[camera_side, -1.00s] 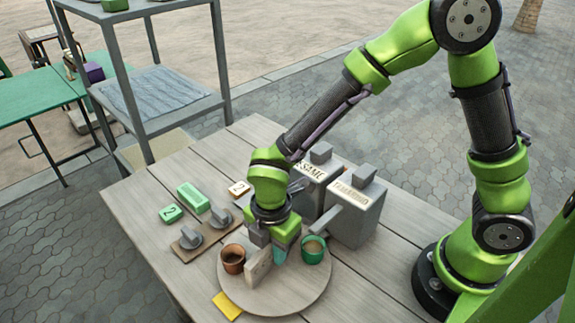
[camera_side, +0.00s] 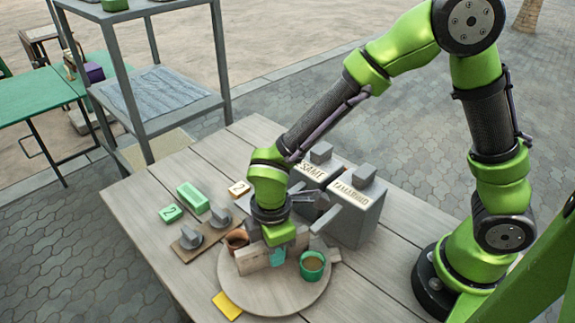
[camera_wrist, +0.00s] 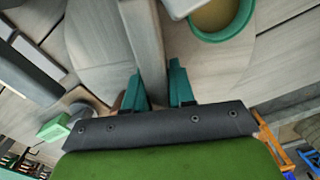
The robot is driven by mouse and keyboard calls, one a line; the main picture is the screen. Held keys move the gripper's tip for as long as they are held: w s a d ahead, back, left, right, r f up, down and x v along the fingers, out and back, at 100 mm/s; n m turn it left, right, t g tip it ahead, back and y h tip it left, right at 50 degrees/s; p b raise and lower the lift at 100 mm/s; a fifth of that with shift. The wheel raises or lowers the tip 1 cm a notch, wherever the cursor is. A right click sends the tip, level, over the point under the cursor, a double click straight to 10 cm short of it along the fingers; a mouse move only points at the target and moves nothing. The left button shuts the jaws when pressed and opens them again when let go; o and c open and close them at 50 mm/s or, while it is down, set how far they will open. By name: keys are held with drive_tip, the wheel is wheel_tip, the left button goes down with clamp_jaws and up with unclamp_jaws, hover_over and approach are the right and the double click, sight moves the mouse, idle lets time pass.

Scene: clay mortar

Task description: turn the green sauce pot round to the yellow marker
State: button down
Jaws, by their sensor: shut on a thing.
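The green sauce pot (camera_side: 313,272) stands on the right part of a round wooden turntable (camera_side: 262,300), with tan sauce in it. A brown pot (camera_side: 236,239) stands on its far left part, partly behind an upright wooden board (camera_side: 252,260) across the middle. The yellow marker (camera_side: 227,305) lies on the table by the turntable's front-left edge. My gripper (camera_side: 277,256) is shut on the upright board. In the wrist view, its teal fingers (camera_wrist: 160,85) stand on both sides of the board (camera_wrist: 143,45), with the green pot (camera_wrist: 222,32) at the top right.
Two grey boxes with lettered labels (camera_side: 357,208) stand close behind the turntable. A small board with two grey knobs (camera_side: 191,238) and green blocks (camera_side: 192,196) lie to the left. The table in front of the turntable is mostly clear.

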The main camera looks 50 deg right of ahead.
drive_tip(key=shift+r+m, duration=0.1)
drive_tip(key=shift+m, duration=11.3)
drive_tip(key=c, duration=1)
unclamp_jaws()
drive_tip(key=shift+c, duration=0.2)
wheel_tip(320, 180, up, 17)
